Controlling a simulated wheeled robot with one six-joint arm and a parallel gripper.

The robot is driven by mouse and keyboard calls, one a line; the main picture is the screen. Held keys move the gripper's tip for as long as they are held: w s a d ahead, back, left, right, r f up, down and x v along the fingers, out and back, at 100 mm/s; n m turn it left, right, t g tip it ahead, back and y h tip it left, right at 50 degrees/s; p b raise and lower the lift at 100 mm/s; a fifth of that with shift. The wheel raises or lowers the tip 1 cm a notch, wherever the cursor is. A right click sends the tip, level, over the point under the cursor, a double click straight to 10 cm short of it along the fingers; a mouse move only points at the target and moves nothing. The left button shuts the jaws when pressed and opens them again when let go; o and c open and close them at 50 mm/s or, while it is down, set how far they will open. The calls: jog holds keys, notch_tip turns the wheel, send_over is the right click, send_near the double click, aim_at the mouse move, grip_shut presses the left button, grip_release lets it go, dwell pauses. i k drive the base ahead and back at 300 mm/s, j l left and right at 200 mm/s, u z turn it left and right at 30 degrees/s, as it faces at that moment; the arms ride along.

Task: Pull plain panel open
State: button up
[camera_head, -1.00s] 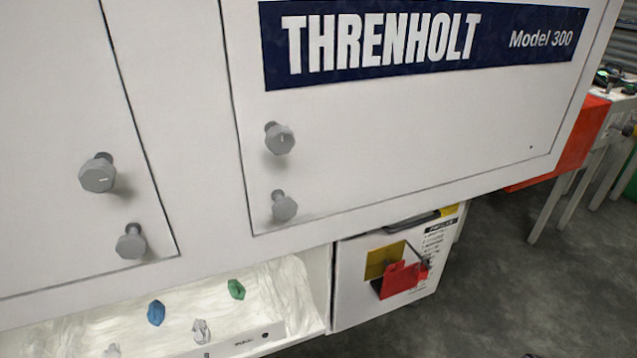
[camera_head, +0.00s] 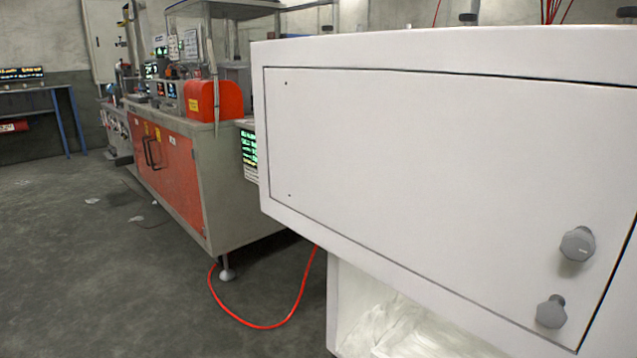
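The plain panel (camera_head: 430,180) is a flat white door with no lettering, set in a white cabinet in the right half of the head view. It is closed, flush in its frame. Two grey faceted knobs are near its right edge: an upper knob (camera_head: 578,243) and a lower knob (camera_head: 551,312). Two small dark dots mark its left side. The panel's right edge runs close to the picture's edge. My gripper is not in view.
Below the cabinet is a lit white compartment (camera_head: 336,300) with crumpled film. A red hose (camera_head: 262,326) lies on the grey floor (camera_head: 110,260). A workbench with red doors (camera_head: 168,165) stands behind at left. The floor at left is mostly open.

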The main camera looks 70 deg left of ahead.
aim_at(472, 185)
jog(key=u, duration=2.25)
